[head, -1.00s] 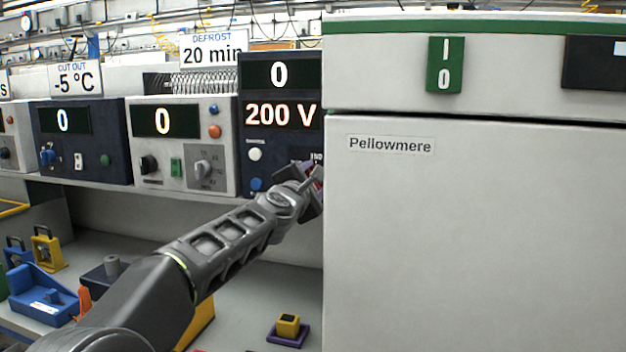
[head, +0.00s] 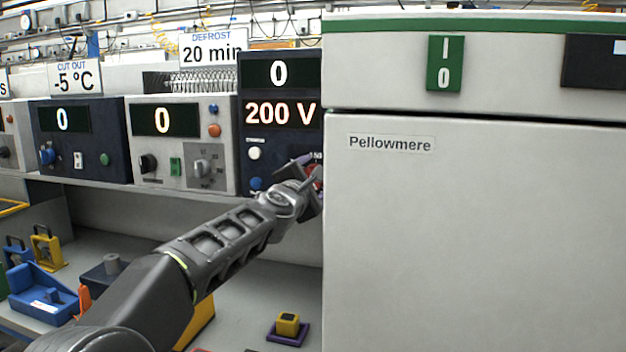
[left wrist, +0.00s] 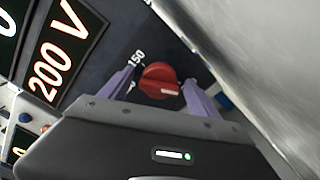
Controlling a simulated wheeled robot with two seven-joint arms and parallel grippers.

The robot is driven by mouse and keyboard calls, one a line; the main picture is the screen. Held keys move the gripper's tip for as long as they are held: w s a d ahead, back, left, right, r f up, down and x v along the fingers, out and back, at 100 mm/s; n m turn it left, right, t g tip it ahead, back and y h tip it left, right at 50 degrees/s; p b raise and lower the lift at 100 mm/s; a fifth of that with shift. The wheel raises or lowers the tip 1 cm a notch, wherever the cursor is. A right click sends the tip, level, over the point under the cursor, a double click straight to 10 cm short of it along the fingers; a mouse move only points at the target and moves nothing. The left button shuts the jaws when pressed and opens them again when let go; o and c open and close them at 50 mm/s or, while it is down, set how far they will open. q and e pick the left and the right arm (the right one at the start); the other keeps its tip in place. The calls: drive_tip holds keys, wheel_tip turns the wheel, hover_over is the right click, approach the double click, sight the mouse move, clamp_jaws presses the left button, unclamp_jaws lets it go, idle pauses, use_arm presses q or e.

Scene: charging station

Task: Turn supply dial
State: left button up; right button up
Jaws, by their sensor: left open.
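The supply unit (head: 281,135) is a dark box whose upper display shows 0 and lower display shows 200 V. Its red dial (left wrist: 160,80) has a white mark and a "150" label beside it in the left wrist view. Only a bit of the dial (head: 317,176) shows in the head view, behind my gripper. My left gripper (left wrist: 158,88) is open, with one purple finger on each side of the dial. I cannot tell whether the fingers touch it. The left gripper (head: 308,178) is at the unit's lower right in the head view. My right gripper is not in view.
A large white Pellowmere cabinet (head: 470,230) stands close on the right of the supply unit. Other instrument boxes (head: 180,145) line the shelf to the left. A yellow block on a purple base (head: 288,328) and a blue holder (head: 42,295) sit on the bench below.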

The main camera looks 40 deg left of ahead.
use_arm(q)
drive_tip(key=v, duration=0.7)
drive_tip(key=shift+s, duration=0.4)
drive_tip(key=shift+d, duration=0.1)
drive_tip(key=n, duration=0.5)
drive_tip(key=n+b, duration=0.1)
drive_tip(key=n, duration=0.4)
drive_tip(key=shift+s, duration=0.25)
drive_tip(key=x, duration=0.8)
drive_tip(key=shift+p, duration=0.35)
drive_tip(key=shift+c, duration=0.2)
